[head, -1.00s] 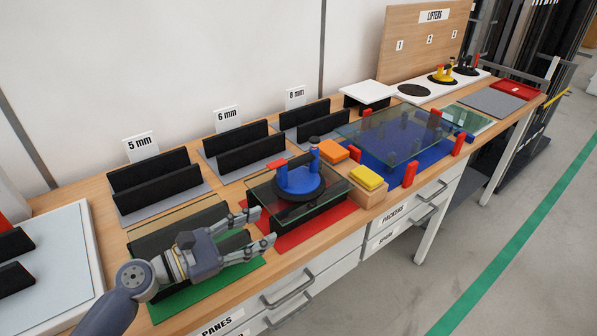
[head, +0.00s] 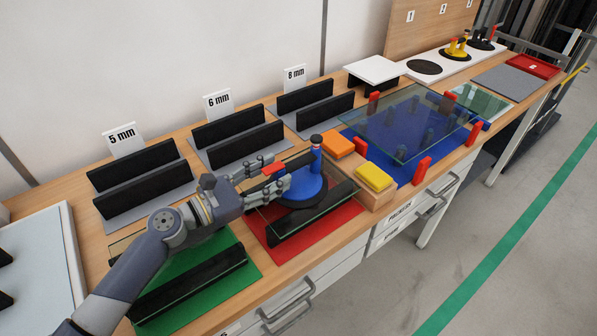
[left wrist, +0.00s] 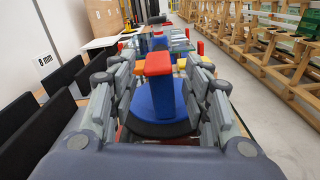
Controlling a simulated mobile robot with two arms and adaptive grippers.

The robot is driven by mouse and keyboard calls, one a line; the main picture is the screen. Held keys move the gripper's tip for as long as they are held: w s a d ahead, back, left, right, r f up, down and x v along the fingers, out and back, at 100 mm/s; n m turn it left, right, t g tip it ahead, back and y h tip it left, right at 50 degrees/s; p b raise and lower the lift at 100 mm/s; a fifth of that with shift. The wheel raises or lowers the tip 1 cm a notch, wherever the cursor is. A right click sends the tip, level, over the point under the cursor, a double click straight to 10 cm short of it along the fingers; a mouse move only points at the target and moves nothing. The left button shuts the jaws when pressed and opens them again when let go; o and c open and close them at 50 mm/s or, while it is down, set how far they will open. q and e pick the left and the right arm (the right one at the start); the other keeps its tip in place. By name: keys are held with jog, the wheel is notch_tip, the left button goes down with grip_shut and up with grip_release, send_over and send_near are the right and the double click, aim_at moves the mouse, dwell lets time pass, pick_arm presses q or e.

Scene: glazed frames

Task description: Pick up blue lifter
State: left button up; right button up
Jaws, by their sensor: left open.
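The blue lifter (head: 311,190) stands on a glass pane over the red mat, on a round black suction pad. It has a red-topped lever and a dark-knobbed post. My left gripper (head: 279,172) is open at its left side, with its fingers around the red-topped lever and apart from it as far as I can see. In the left wrist view, the lifter's blue lever (left wrist: 165,98) with its red top (left wrist: 158,64) rises between the two open fingers. Part of the lifter's base is hidden behind the fingers in the head view. My right gripper is not in view.
An orange block (head: 337,145) and a yellow block (head: 374,178) sit close to the right of the lifter. Black racks (head: 240,145) stand behind. A large glass pane rests among red posts (head: 421,170). A yellow lifter (head: 456,47) stands at the back right.

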aim_at(291, 162)
pick_arm(q)
jog(key=shift+w+d, duration=0.2)
jog(key=shift+d, duration=0.05)
jog(key=p+x, duration=0.2)
jog(key=x, duration=0.2)
jog(key=shift+w+d, duration=0.1)
jog(key=shift+d, duration=0.1)
jog(key=shift+w+d+f, duration=0.15)
jog(key=shift+d, duration=0.1)
jog(key=shift+c, duration=0.8)
grip_shut()
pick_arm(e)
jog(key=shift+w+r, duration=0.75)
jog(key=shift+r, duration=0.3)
